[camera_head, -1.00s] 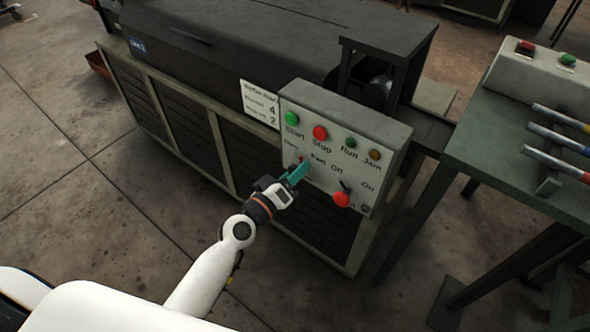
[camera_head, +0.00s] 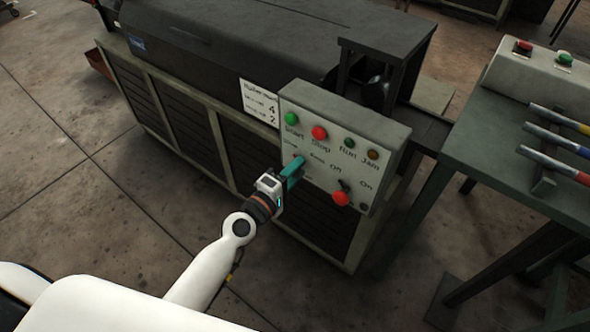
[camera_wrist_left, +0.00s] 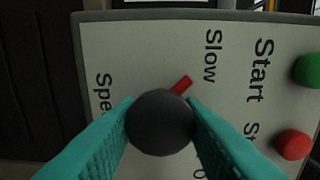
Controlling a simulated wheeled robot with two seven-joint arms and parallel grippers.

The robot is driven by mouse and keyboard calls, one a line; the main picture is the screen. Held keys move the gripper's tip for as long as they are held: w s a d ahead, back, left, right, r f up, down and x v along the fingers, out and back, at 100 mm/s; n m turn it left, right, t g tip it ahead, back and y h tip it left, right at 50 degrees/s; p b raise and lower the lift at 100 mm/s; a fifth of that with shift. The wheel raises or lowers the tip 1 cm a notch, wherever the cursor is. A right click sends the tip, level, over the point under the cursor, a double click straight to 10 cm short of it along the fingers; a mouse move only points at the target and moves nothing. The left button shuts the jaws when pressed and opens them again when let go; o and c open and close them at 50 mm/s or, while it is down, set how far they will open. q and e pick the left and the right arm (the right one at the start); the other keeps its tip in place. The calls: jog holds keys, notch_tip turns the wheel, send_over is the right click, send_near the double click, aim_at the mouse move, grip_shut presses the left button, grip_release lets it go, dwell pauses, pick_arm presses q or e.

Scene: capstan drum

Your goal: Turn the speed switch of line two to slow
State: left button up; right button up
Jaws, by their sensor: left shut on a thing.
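The speed switch is a dark round knob (camera_wrist_left: 160,124) with a red pointer (camera_wrist_left: 181,85) on the panel (camera_head: 320,191) of the line's machine. In the left wrist view the pointer is tilted toward the upper right, toward the word "Slow" (camera_wrist_left: 212,56). My left gripper (camera_head: 297,162) is at the panel, its teal fingers shut on the knob from both sides; the fingers fill the lower part of the left wrist view (camera_wrist_left: 162,110). In the head view the fingers hide the knob. My right gripper is not in view.
A green Start button (camera_head: 291,118) and red Stop button (camera_head: 319,132) sit above the switch. A red-knobbed Off/On lever (camera_head: 341,197) is to its right. A green table (camera_head: 497,152) with a control box (camera_head: 545,72) stands at right.

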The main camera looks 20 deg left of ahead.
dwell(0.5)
pick_arm(q)
jog(key=o, duration=0.9)
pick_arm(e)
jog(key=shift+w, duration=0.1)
pick_arm(q)
jog(key=shift+b+v, duration=1.45)
jog(key=shift+v, duration=4.6)
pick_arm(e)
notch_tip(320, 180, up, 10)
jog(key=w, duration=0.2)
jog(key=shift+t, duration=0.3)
pick_arm(q)
jog(key=shift+w, duration=0.1)
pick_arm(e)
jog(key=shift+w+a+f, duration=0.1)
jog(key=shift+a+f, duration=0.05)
